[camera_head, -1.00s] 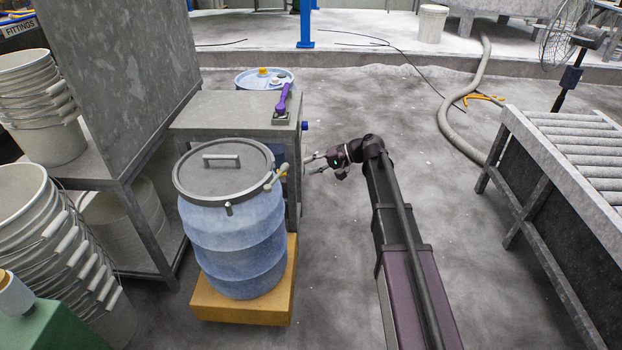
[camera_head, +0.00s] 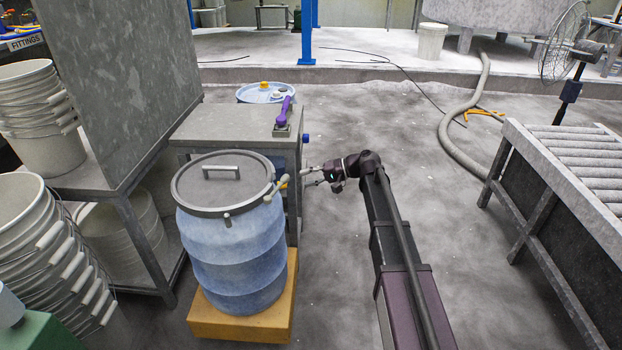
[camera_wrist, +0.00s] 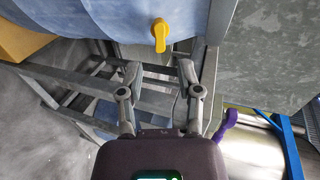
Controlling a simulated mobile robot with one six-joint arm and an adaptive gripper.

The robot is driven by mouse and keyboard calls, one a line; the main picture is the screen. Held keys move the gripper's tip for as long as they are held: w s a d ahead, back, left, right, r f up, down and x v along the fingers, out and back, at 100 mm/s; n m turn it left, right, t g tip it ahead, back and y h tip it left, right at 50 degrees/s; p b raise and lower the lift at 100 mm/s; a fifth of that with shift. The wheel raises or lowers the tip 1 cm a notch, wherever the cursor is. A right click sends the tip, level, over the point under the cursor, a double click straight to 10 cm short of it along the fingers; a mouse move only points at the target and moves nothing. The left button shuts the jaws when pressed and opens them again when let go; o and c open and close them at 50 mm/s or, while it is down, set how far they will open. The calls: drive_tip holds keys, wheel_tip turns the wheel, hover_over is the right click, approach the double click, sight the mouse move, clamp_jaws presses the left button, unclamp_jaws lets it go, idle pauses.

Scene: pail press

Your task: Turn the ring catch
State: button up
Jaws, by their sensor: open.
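A blue drum (camera_head: 235,258) with a grey lid (camera_head: 222,183) stands upright on a yellow block. A metal ring (camera_head: 208,213) runs around the lid, with a pale-handled catch lever (camera_head: 276,188) at its right side. A small yellow part (camera_head: 284,179) shows just behind the lever. In the wrist view a yellow knob (camera_wrist: 159,34) shows against the blue drum wall (camera_wrist: 90,20); I cannot tell whether it belongs to the catch. My gripper (camera_head: 305,178) is open and empty, right of the lever and apart from it. In the wrist view its fingertips (camera_wrist: 159,76) are below the knob.
A grey metal bench (camera_head: 222,125) with a purple-handled tool (camera_head: 284,113) stands behind the drum. Stacked pails (camera_head: 40,120) and a shelf crowd the left. A roller conveyor (camera_head: 570,170) is at right. Floor between my arm and the conveyor is clear.

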drive_tip(key=shift+b+x, duration=1.1)
drive_tip(key=shift+x, duration=2.35)
clamp_jaws()
